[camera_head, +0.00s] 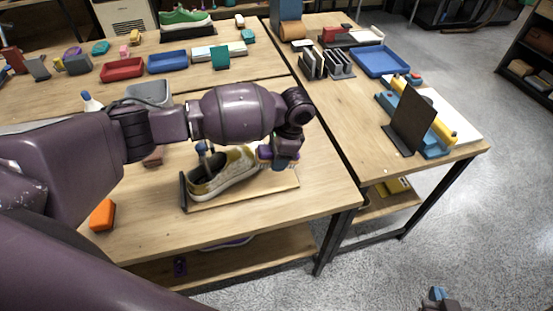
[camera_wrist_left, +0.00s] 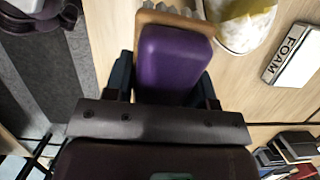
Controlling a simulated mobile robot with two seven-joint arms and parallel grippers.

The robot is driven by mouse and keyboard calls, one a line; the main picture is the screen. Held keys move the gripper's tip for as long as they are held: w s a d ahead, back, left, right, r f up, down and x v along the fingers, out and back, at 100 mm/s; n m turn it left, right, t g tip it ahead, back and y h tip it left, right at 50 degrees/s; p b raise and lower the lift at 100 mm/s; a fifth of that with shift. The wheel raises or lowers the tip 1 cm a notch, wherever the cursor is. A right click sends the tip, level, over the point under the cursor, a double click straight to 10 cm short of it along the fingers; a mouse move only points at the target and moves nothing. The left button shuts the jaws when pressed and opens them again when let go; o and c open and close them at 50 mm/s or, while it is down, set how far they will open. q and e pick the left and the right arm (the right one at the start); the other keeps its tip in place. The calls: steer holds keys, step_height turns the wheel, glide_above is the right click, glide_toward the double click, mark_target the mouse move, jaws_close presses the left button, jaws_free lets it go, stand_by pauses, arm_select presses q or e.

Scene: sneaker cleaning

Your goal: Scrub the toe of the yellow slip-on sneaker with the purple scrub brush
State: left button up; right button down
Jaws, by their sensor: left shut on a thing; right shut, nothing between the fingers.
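The yellow and white slip-on sneaker (camera_head: 222,177) rests on a wooden stand (camera_head: 240,193) near the table's front edge, its toe pointing right. My left gripper (camera_head: 281,157) is shut on the purple scrub brush (camera_head: 264,153) right by the toe. In the left wrist view the brush (camera_wrist_left: 172,62) has a purple back, a wooden rim and pale bristles, and part of the sneaker (camera_wrist_left: 240,22) shows beside it. I cannot tell whether the bristles touch the toe. My right gripper (camera_head: 437,295) is shut and empty at the bottom right, over the floor.
An orange block (camera_head: 102,214) lies left of the stand. A grey bin (camera_head: 149,93) stands behind my left arm. Red (camera_head: 122,69) and blue (camera_head: 168,62) trays sit farther back. The right table holds a dark upright panel (camera_head: 411,120). A FOAM block (camera_wrist_left: 293,55) shows in the left wrist view.

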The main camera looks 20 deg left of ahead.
arm_select(q)
steer(key=w+r, duration=0.3)
steer(key=r, duration=0.1)
steer(key=shift+w+a, duration=0.25)
steer(key=shift+a, duration=0.05)
stand_by(0.6)
